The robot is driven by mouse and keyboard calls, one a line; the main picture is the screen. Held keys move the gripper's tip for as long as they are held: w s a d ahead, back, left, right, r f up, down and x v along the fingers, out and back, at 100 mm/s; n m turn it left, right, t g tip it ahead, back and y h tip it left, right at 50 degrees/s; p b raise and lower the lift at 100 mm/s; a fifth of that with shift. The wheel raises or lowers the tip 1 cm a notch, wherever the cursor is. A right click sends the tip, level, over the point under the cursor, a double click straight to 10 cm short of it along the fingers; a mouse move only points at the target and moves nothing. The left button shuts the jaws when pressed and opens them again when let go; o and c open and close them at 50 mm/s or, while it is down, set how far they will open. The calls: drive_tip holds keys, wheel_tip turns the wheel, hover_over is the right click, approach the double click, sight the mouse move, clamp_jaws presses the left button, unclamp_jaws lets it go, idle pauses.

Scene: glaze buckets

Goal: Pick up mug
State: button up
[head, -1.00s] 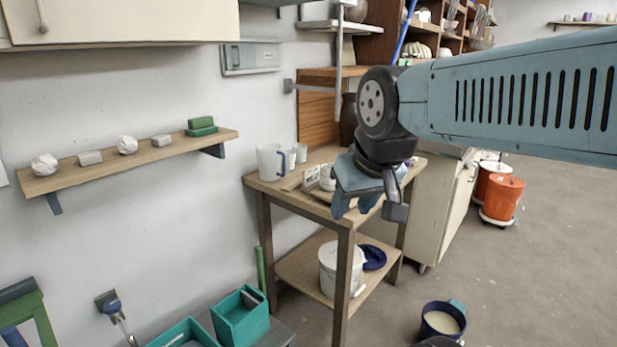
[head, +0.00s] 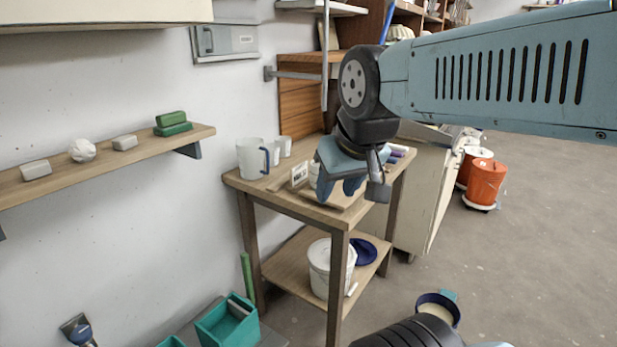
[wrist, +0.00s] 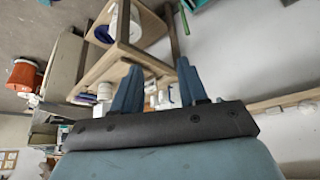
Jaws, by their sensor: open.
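A white mug (head: 250,159) with a blue handle stands upright at the back left of the wooden table (head: 290,207). My gripper (head: 339,190) is open and empty, pointing down in front of the table's right part in the head view. The mug is to the left of it and apart from it. In the wrist view the two blue fingers (wrist: 160,68) are spread. Small white vessels (wrist: 165,98) show between them, partly hidden by the fingers; I cannot tell whether the mug is one of them.
Small white cups (head: 284,146) stand right of the mug. A card (head: 299,173) and other pottery crowd the tabletop. A white bucket (head: 320,268) stands on the lower shelf. A wall shelf (head: 105,160) is at left, teal bins (head: 227,325) below. Open floor lies at right, with orange buckets (head: 486,183).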

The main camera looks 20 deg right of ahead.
drive_tip(key=shift+o, duration=0.3)
drive_tip(key=shift+o, duration=0.8)
drive_tip(key=shift+w+r, duration=0.1)
drive_tip(key=shift+w, duration=0.05)
drive_tip(key=o, duration=0.9)
drive_tip(key=w+d+r+m, duration=0.1)
drive_tip(key=w, duration=0.2)
drive_tip(key=w+d+r+m+g, duration=0.1)
drive_tip(key=w+r, duration=0.1)
drive_tip(key=w, duration=0.2)
drive_tip(key=w+r+m, duration=0.1)
drive_tip(key=w, duration=0.3)
drive_tip(key=shift+d+r+g, duration=0.3)
drive_tip(key=shift+d, duration=0.1)
drive_tip(key=shift+c, duration=0.2)
drive_tip(key=w+d+f+m+g, duration=0.1)
drive_tip(key=w+d+m, duration=0.25)
drive_tip(key=w, duration=0.65)
drive_tip(key=w+d+f+m+g, duration=0.15)
drive_tip(key=w+d, duration=0.25)
drive_tip(key=w, duration=0.6)
drive_tip(key=w+d+f+m+g, duration=0.1)
drive_tip(key=w+d+f+m, duration=0.1)
drive_tip(key=w+d+f, duration=0.3)
drive_tip(key=w+d+f+m+g, duration=0.1)
drive_tip(key=w+d+f, duration=0.1)
drive_tip(key=w, duration=0.5)
drive_tip(key=shift+t, duration=0.25)
drive_tip(key=shift+a+f, duration=0.1)
drive_tip(key=shift+f, duration=6.8)
